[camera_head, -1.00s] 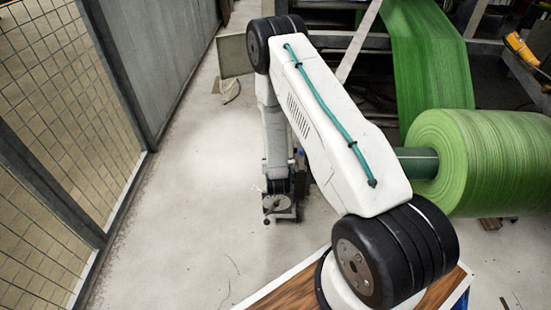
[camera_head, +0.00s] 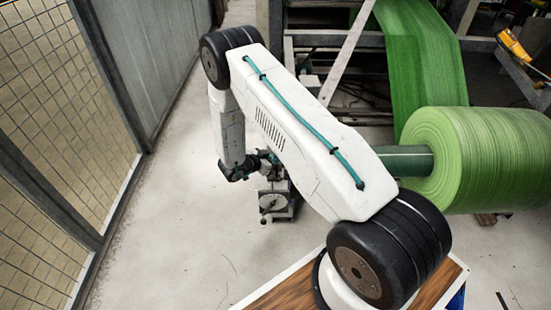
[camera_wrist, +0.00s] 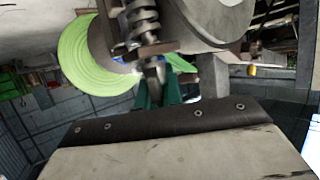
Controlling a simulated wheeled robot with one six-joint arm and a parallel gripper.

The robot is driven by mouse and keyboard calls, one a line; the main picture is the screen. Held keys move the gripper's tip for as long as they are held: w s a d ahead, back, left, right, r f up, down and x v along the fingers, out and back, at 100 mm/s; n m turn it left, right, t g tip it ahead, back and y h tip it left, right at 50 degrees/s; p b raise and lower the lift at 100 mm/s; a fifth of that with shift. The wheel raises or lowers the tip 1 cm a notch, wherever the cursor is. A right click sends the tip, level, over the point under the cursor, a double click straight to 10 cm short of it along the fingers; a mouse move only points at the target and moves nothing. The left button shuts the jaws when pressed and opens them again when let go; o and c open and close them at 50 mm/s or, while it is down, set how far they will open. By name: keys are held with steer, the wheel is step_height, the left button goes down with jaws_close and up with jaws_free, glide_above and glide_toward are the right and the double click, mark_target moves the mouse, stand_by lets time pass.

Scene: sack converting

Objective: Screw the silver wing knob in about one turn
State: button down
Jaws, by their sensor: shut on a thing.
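The silver wing knob (camera_wrist: 154,72) shows in the wrist view below a coil spring (camera_wrist: 143,22) and a flat metal piece. My gripper (camera_wrist: 157,88) has its green fingers on either side of the knob and is shut on it. The fingers partly hide the knob. In the head view my gripper (camera_head: 268,160) is small, beside the top of a grey metal stand (camera_head: 277,203). The knob is too small to make out there.
A large green roll (camera_head: 480,160) on its shaft (camera_head: 405,160) is to the right, with green web (camera_head: 425,70) rising behind it. A mesh fence (camera_head: 60,130) runs along the left. The floor (camera_head: 180,200) between fence and stand is clear.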

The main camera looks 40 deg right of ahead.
steer(key=m+g, duration=0.1)
steer(key=g, duration=0.1)
steer(key=m+g, duration=0.2)
steer(key=s+m+g+y, duration=0.1)
steer(key=m+g, duration=0.1)
steer(key=shift+a+f, duration=0.25)
steer(key=shift+f, duration=0.05)
steer(key=shift+s+a+m+g+y, duration=0.1)
steer(key=shift+m+g+y, duration=0.4)
steer(key=shift+m+g, duration=0.35)
steer(key=shift+s+a+m+g+y, duration=0.1)
steer(key=shift+m+g+y, duration=0.4)
steer(key=shift+m+g, duration=0.3)
steer(key=shift+m, duration=0.25)
steer(key=c, duration=1.5)
jaws_free()
steer(key=shift+c, duration=0.2)
steer(key=shift+w, duration=0.1)
steer(key=shift+d+r, duration=0.1)
steer(key=shift+r, duration=0.05)
steer(key=v, duration=0.7)
steer(key=shift+w+a, duration=0.2)
steer(key=shift+w, duration=0.1)
